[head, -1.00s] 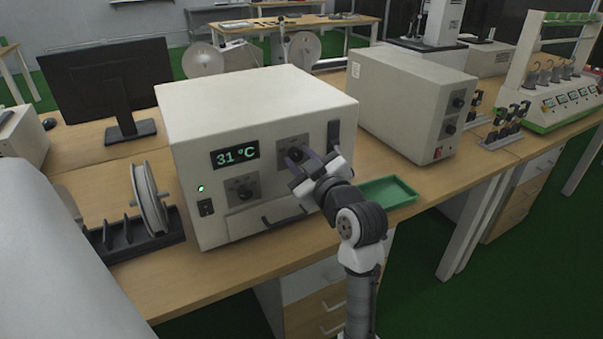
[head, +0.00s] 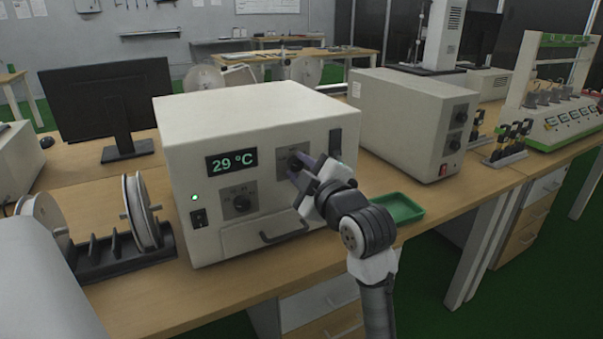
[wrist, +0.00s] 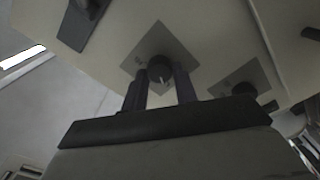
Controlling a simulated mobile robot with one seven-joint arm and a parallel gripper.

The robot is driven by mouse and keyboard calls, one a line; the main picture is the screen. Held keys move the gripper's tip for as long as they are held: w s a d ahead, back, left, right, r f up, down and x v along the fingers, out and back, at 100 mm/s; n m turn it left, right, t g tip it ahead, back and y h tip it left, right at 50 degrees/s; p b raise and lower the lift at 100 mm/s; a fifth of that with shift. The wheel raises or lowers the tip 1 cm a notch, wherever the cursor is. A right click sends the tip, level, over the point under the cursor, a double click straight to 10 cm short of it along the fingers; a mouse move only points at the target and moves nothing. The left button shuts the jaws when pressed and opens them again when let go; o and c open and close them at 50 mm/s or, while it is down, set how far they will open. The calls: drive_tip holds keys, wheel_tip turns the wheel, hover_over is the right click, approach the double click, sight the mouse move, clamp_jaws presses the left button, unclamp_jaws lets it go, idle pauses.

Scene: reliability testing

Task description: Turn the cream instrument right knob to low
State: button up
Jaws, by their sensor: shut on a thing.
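The cream instrument (head: 240,110) stands on the bench, its display (head: 232,162) reading 29 °C. Its right knob (head: 295,160) is dark and round on a grey square plate, partly hidden by my gripper. My gripper (head: 302,170) reaches it from the front right, its fingers shut on the knob. In the wrist view the right knob (wrist: 160,68) sits between the two dark fingertips of my gripper (wrist: 160,76), with a small pale mark on its face. The left knob (head: 242,203) is free. Plate lettering is too small to read.
A drawer-like panel with a handle (head: 285,232) lies below the knobs. A green tray (head: 400,207) lies right of the instrument, and a second cream box (head: 405,115) stands behind it. A reel rack (head: 125,255) stands at left.

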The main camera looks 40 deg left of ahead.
idle(0.3)
drive_tip(key=o, duration=1)
drive_tip(key=shift+c, duration=0.2)
drive_tip(key=shift+d, duration=0.1)
drive_tip(key=b+v, duration=0.1)
drive_tip(key=v, duration=1.2)
drive_tip(key=shift+s+d, duration=0.15)
drive_tip(key=shift+d, duration=0.15)
